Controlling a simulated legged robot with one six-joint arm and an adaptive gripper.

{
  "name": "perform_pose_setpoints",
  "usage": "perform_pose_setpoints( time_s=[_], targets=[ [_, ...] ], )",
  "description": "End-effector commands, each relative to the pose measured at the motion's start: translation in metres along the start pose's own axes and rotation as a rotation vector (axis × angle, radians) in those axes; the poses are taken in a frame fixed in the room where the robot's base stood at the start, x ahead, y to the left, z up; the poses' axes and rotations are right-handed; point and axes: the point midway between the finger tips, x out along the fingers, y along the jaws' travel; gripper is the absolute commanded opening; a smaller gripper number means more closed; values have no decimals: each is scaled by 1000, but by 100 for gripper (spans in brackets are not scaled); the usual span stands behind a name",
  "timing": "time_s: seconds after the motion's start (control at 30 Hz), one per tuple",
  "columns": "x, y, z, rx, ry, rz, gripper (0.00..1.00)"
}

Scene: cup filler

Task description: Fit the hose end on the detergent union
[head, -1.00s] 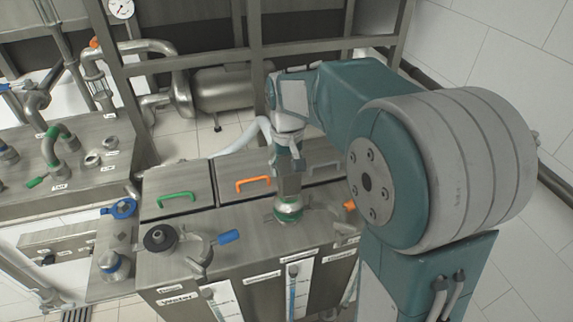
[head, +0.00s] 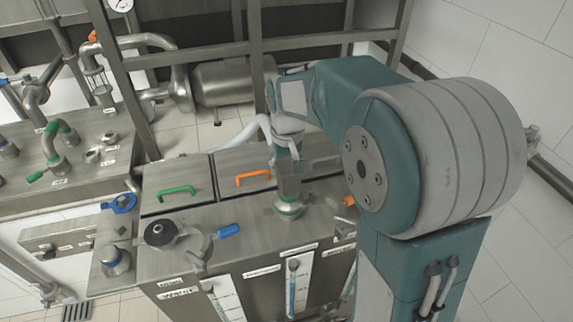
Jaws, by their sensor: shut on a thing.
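My gripper (head: 289,177) is above the tank top, pointing down. It is shut on the hose end (head: 289,190), a metal fitting that its fingers and wrist partly cover. The fitting stands upright over a green-ringed coupling (head: 288,207) on the tank top, apparently the detergent union. Hose end and coupling look in line; whether they are fully seated cannot be told from here. A white hose (head: 254,128) runs behind my wrist toward the back.
An orange-handled part (head: 348,201) is close at right. Lids with green (head: 177,190) and orange (head: 253,179) handles lie behind. My arm hides the right side.

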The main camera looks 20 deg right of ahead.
Motion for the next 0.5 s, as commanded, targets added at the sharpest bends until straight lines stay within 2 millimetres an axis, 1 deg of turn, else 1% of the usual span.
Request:
perform_pose_setpoints(
  time_s=[0.13, 0.17, 0.2, 0.23, 0.5],
  targets=[
    [2, 0, 0, 0, 2, 0, 6],
    [1, 0, 0, 0, 2, 0, 80],
    [1, 0, 0, 0, 2, 0, 98],
    [1, 0, 0, 0, 2, 0, 100],
    [2, 0, 0, 0, 0, 0, 100]
  ],
)
